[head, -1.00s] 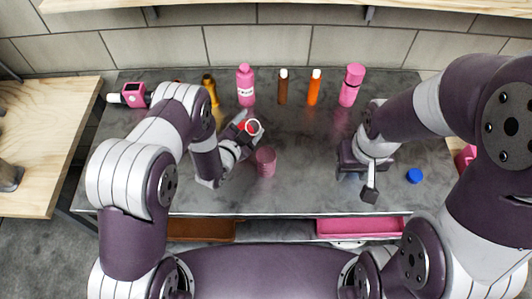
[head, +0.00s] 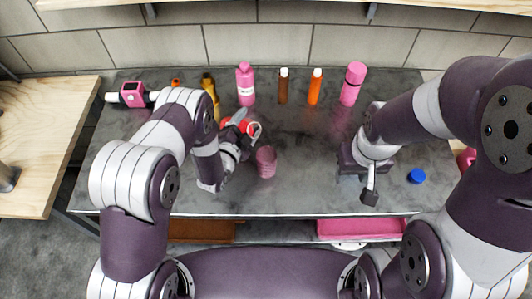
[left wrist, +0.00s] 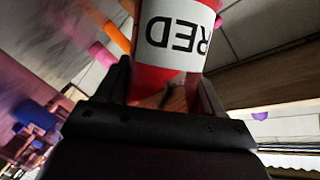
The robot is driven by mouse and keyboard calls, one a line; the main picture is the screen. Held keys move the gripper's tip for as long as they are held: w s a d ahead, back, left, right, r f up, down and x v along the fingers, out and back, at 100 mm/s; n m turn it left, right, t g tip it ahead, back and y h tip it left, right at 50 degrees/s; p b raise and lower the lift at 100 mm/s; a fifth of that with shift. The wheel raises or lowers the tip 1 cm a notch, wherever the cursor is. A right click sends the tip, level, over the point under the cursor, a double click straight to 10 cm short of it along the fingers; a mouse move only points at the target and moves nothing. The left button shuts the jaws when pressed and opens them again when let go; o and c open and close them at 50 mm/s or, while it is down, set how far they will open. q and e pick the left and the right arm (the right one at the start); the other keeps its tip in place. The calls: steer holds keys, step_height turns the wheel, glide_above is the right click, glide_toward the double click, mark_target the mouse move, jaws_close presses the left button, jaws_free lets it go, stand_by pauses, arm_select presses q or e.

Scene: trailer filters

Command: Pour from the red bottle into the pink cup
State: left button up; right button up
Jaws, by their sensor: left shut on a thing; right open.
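The red bottle (head: 237,119) is held by my left gripper (head: 244,130), off to the upper left of the pink cup. It looks tilted; its white label reads RED, upside down in the left wrist view (left wrist: 176,38), where the fingers hold both sides of it. The pink cup (head: 265,163) stands upright on the grey counter, below and right of the bottle in the head view. The bottle and cup look apart. No stream of liquid is visible. My right gripper (head: 358,183) is open and empty over the counter's right part.
Along the back stand a pink bottle (head: 245,84), a brown bottle (head: 283,86), an orange bottle (head: 315,87), a pink flask (head: 352,84) and a yellow bottle (head: 210,90). A pink device (head: 133,95) lies back left. A blue cap (head: 416,176) lies right.

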arm_select(q)
steer(key=shift+s+d+r, duration=0.1)
steer(key=shift+s+r, duration=0.05)
steer(key=shift+w, duration=0.25)
steer(key=shift+s, duration=0.2)
steer(key=shift+w+a+m, duration=0.2)
steer(key=shift+m, duration=0.1)
steer(key=shift+s+d+r, duration=0.15)
steer(key=shift+s, duration=0.05)
steer(key=shift+w, duration=0.25)
steer(key=shift+s+r+t, duration=0.1)
steer(key=shift+s+t, duration=0.1)
steer(key=shift+t, duration=0.1)
steer(key=shift+w+a, duration=0.2)
steer(key=shift+s+d+r+m, duration=0.1)
steer(key=shift+s+d+m, duration=0.05)
steer(key=shift+m, duration=0.25)
steer(key=shift+w, duration=0.2)
steer(key=shift+s+r, duration=0.1)
steer(key=shift+s, duration=0.1)
